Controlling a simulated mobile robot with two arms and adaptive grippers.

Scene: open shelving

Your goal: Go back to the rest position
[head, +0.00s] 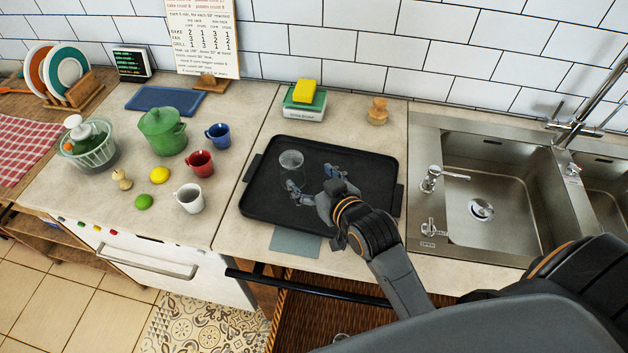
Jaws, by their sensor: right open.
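My right gripper (310,178) is over the black tray (360,158) on the counter, with its arm coming in from the lower right. Its fingers are spread and hold nothing. A clear drinking glass (291,160) stands upright on the tray just left of the gripper. One fingertip overlaps the lower part of the glass in the picture; I cannot tell if they touch. My left gripper is not in view.
A sink (482,195) with a tap lies to the right. Behind the tray are a sponge box (304,108) and a wooden brush (377,112). To the left stand a green pot (162,131), a red mug (200,163), a white mug (189,199) and a blue mug (218,135).

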